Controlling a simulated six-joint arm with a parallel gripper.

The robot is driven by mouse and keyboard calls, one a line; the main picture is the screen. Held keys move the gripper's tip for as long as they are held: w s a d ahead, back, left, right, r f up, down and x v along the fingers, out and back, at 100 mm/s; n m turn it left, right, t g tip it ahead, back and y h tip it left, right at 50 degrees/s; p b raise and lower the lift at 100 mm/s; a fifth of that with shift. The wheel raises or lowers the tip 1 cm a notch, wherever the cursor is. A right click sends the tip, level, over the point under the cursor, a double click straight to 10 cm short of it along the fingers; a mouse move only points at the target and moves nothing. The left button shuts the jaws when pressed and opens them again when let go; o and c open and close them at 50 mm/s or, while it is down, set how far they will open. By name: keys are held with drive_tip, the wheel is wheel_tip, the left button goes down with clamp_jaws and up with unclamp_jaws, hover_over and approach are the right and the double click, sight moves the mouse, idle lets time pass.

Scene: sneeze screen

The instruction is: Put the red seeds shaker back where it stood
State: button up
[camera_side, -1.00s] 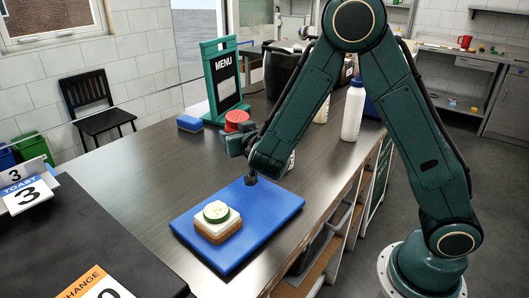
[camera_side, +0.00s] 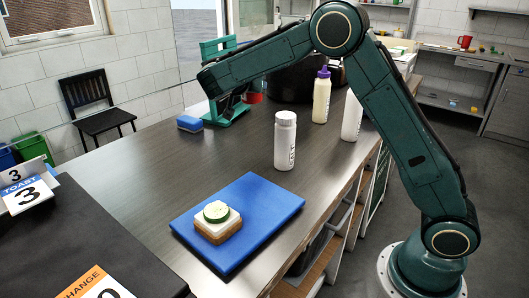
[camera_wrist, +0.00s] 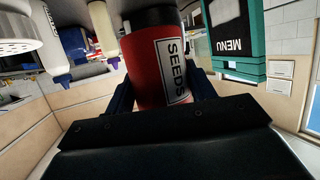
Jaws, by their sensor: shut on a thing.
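The red seeds shaker (camera_wrist: 155,65) fills the middle of the wrist view, with its white SEEDS label showing. My gripper (camera_wrist: 163,90) is shut on it, one blue finger on each side of its body. In the side view only a small red part of the shaker (camera_side: 256,97) shows beside the green menu stand; my forearm and the stand hide the rest. Whether its base touches the counter cannot be told.
On the counter (camera_side: 150,180) stand a white salt shaker (camera_side: 285,142), a purple-capped bottle (camera_side: 321,97) and a white bottle (camera_side: 352,115). The menu stand (camera_side: 222,112), a blue sponge (camera_side: 189,123) and a dark pot (camera_side: 300,80) are near my gripper. A blue board (camera_side: 265,205) holds bread with cucumber.

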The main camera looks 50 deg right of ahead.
drive_tip(key=shift+w+d+r+m+g, duration=0.15)
drive_tip(key=shift+d+r+m+g, duration=0.5)
drive_tip(key=shift+d+r, duration=0.5)
wheel_tip(320, 180, down, 20)
drive_tip(key=shift+a, duration=0.1)
idle(0.5)
drive_tip(key=shift+f, duration=0.1)
drive_tip(key=o, duration=1)
drive_tip(key=v, duration=1.2)
drive_tip(key=shift+w, duration=0.1)
